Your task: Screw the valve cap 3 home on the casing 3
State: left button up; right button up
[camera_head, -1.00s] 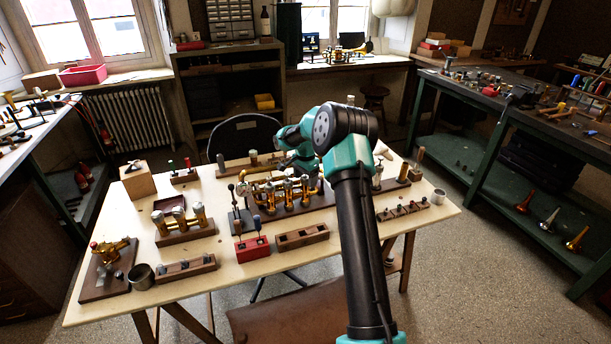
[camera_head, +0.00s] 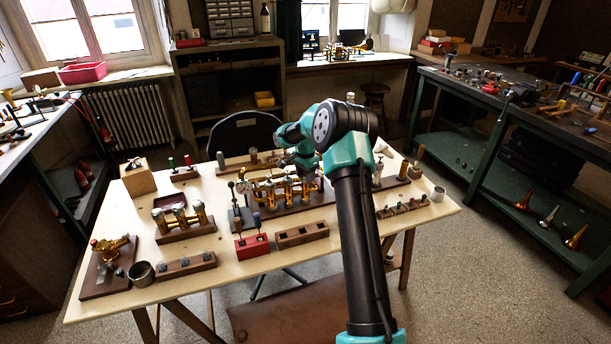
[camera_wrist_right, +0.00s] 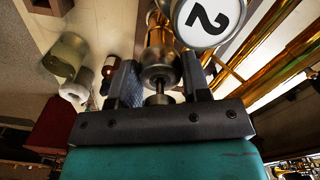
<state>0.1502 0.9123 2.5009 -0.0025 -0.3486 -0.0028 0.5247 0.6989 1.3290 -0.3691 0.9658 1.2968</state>
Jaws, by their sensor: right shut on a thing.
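In the right wrist view my right gripper (camera_wrist_right: 160,78) is shut on a dull silver rounded piece with a short stem, which I take to be valve cap 3 (camera_wrist_right: 160,70). The piece is in line with a brass tube (camera_wrist_right: 157,38), apparently casing 3. I cannot tell how closely it sits on it. A white disc marked 2 (camera_wrist_right: 209,16) is beside it. In the head view the brass valve assembly (camera_head: 268,190) stands on a wooden base on the table. My right arm reaches over it and hides the fingertips and the assembly's right part. My left gripper is out of view.
A smaller brass valve set (camera_head: 180,218) stands on a wooden block to the left. A red tool holder (camera_head: 252,246) and a wooden slotted block (camera_head: 302,235) stand in front. A metal cup (camera_head: 141,273) is at the front left.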

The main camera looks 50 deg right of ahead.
jog(key=o, duration=0.6)
jog(key=shift+m, duration=0.3)
jog(key=shift+c, duration=0.2)
jog(key=o, duration=0.5)
jog(key=shift+o, duration=0.2)
jog(key=shift+r, duration=0.1)
notch_tip(320, 180, up, 17)
jog(key=shift+r, duration=0.1)
